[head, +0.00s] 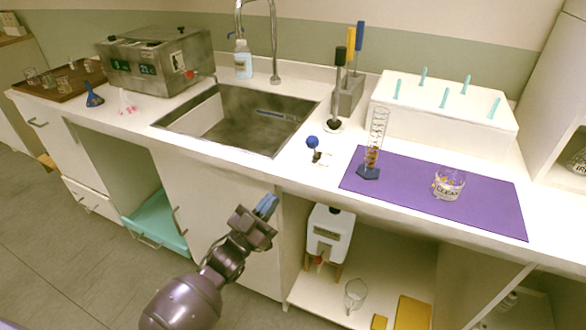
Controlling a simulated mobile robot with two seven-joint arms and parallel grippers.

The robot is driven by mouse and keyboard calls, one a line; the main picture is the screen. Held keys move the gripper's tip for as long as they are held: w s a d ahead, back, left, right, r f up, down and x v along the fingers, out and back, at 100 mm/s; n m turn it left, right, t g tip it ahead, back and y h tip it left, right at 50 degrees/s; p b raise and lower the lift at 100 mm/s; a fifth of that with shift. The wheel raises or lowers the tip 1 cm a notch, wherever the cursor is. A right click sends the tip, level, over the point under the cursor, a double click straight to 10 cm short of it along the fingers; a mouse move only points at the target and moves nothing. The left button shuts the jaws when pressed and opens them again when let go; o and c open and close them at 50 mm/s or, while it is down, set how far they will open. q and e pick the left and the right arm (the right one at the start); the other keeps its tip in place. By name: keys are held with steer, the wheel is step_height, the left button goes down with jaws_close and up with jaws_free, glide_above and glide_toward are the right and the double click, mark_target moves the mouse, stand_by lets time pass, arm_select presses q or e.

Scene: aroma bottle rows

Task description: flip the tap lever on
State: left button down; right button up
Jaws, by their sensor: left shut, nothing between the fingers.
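A white container (328,232) with a dark label stands on a wooden stand in the open cabinet under the counter. A small reddish tap (319,261) shows low on its front; its lever is too small to make out. A tall curved metal faucet (273,45) stands behind the sink, and no lever shows clearly on it. My left gripper (267,206) has blue fingertips and is shut and empty. It shows just below the counter edge, left of the white container and apart from it. My right gripper is not in view.
A clear glass vessel (355,293) stands on the cabinet shelf below and right of the container. The sink (240,118) is set in the white counter. A purple mat (480,203) carries a graduated cylinder (377,135) and a labelled beaker (448,184).

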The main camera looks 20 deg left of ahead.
mark_target(310, 147)
arm_select(q)
steer(key=x, duration=1.3)
steer(key=shift+w+d+r, duration=0.1)
steer(key=shift+w, duration=0.25)
